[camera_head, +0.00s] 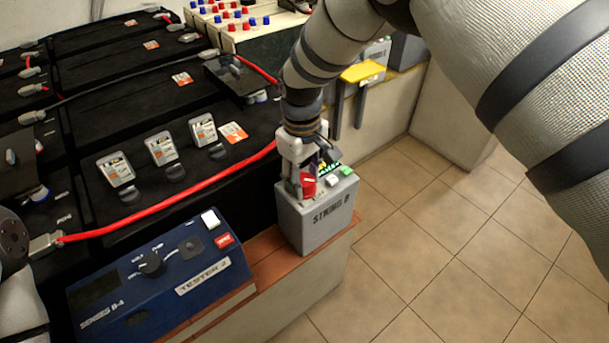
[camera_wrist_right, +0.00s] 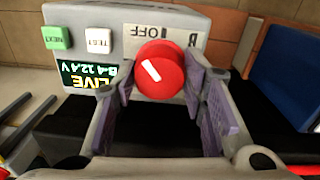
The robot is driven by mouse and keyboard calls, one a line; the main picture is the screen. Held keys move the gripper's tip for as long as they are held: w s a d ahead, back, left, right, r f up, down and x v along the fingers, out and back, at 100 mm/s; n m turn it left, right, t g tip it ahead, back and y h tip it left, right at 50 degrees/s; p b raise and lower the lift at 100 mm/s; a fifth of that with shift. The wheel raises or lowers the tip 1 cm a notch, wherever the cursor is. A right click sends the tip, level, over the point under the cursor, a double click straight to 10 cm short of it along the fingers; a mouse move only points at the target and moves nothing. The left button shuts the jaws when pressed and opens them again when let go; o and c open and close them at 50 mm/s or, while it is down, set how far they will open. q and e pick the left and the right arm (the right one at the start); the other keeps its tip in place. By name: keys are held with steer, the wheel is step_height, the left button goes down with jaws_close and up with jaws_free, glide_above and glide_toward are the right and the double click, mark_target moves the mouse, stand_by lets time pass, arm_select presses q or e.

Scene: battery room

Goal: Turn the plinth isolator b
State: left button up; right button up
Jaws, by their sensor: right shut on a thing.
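The plinth isolator B is a grey box lettered "STRING B" (camera_head: 318,217) on the brick-coloured ledge. Its red round knob (camera_head: 308,187) is on top; it also shows in the right wrist view (camera_wrist_right: 160,72), where its white mark slants diagonally. My right gripper (camera_head: 306,172) comes down from above, shut on the knob with a purple-padded finger on each side (camera_wrist_right: 162,82). In the wrist view the box is upside down: an "OFF" label lies behind the knob, and a lit screen (camera_wrist_right: 88,84) reads "LIVE" and about 12.4 V.
The blue tester box (camera_head: 160,270) stands left of the isolator on the same ledge (camera_head: 275,255). Black batteries with red cables (camera_head: 170,195) fill the left. A yellow-topped item (camera_head: 363,71) is behind my right arm. Open tiled floor (camera_head: 440,240) lies to the right.

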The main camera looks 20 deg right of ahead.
mark_target(302, 180)
steer(key=m, duration=0.3)
steer(key=shift+m, duration=0.3)
steer(key=shift+f+m, duration=0.1)
steer(key=shift+m, duration=2.1)
steer(key=o, duration=1.2)
steer(key=shift+c, duration=0.2)
step_height(302, 180, up, 12)
steer(key=shift+a, duration=0.2)
